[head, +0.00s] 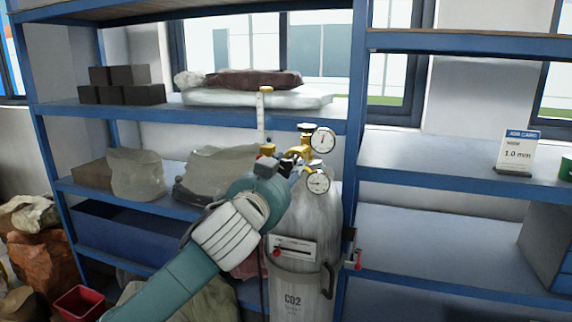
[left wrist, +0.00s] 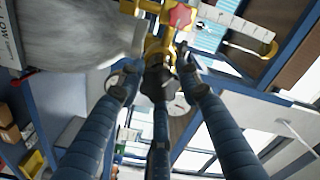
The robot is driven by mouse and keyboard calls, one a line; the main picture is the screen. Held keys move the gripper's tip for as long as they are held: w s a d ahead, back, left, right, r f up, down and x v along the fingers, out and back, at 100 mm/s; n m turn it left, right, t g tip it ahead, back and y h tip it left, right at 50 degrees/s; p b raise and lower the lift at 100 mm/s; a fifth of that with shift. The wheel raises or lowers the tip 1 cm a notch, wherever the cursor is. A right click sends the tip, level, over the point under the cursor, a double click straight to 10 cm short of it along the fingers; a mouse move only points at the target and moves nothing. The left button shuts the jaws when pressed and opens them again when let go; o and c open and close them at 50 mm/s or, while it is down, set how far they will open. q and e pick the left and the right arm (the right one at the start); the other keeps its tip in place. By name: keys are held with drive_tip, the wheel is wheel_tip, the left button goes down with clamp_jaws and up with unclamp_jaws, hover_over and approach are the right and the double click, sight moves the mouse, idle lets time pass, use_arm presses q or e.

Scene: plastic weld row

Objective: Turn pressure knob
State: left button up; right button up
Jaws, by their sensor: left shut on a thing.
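A grey CO2 cylinder (head: 312,225) stands upright in front of the shelving, with a brass regulator (head: 305,150) on top. The regulator carries an upper round gauge (head: 323,140) and a lower round gauge (head: 317,182). My left arm reaches in from the lower left, and my left gripper (head: 284,165) is at the regulator's left side. In the left wrist view its dark fingers close around the black pressure knob (left wrist: 157,82) on the brass body. The fingertips cover part of the knob. In the head view the knob is mostly hidden by the gripper. My right gripper is not in view.
A blue-framed shelf (head: 360,90) stands close behind the cylinder. It holds dark blocks (head: 120,94) and plastic-wrapped bags (head: 225,170). A job card (head: 518,150) stands on the right shelf. A flowmeter tube (head: 261,120) rises beside the regulator. A red bin (head: 82,303) is at lower left.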

use_arm(q)
drive_tip(key=m+p, duration=0.1)
drive_tip(key=m, duration=0.1)
drive_tip(key=m+p, duration=0.1)
drive_tip(key=m, duration=0.1)
drive_tip(key=shift+r+m, duration=0.35)
drive_tip(key=shift+m, duration=0.05)
drive_tip(key=m+p, duration=0.2)
drive_tip(key=m, duration=0.2)
drive_tip(key=shift+m, duration=0.3)
drive_tip(key=shift+f+m+p, duration=0.15)
drive_tip(key=shift+m+p, duration=0.15)
drive_tip(key=shift+m, duration=0.9)
drive_tip(key=shift+f+m, duration=0.15)
drive_tip(key=shift+m, duration=1.25)
drive_tip(key=shift+f, duration=0.1)
drive_tip(key=o, duration=1.2)
drive_tip(key=shift+d, duration=0.15)
drive_tip(key=shift+s, duration=0.15)
drive_tip(key=v, duration=1.2)
